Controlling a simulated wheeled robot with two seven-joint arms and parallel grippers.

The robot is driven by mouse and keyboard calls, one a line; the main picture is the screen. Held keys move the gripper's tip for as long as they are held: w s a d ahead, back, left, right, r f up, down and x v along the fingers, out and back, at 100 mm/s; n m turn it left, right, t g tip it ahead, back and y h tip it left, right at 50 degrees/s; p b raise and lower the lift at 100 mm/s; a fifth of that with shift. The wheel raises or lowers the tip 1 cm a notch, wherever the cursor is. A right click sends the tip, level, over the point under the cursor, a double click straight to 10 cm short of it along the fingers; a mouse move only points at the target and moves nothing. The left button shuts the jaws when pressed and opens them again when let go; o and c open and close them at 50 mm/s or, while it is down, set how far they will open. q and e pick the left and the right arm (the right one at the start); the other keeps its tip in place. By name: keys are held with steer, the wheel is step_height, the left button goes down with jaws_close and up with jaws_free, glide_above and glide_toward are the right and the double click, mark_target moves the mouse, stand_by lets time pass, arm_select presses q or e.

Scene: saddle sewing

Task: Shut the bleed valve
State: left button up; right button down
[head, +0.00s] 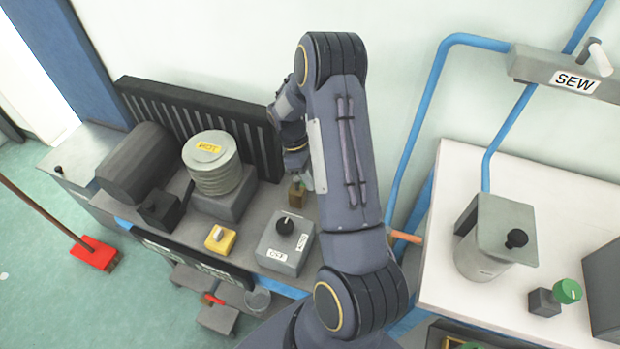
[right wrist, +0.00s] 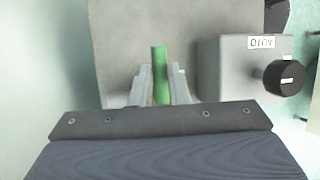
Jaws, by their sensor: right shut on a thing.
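The bleed valve (head: 297,198) shows in the head view as a small brass-brown body on the grey bench, behind the grey control box. My right arm reaches over the bench, and its gripper (head: 302,181) is at the top of the valve. In the right wrist view a green lever (right wrist: 160,72) stands between the two fingers of my right gripper (right wrist: 160,84), which is shut on it. The lever points straight away from the gripper there. The valve body is hidden in that view. My left gripper is not in view.
A grey control box (head: 285,245) with a black knob stands close to the valve; it also shows in the right wrist view (right wrist: 233,70). A ribbed boiler marked HOT (head: 212,165) and a yellow switch box (head: 220,238) are to the left. A white table (head: 460,190) is at the right.

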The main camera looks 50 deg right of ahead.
steer(key=shift+d, duration=0.1)
steer(key=c, duration=1.4)
jaws_free()
steer(key=v, duration=0.8)
steer(key=shift+f, duration=0.1)
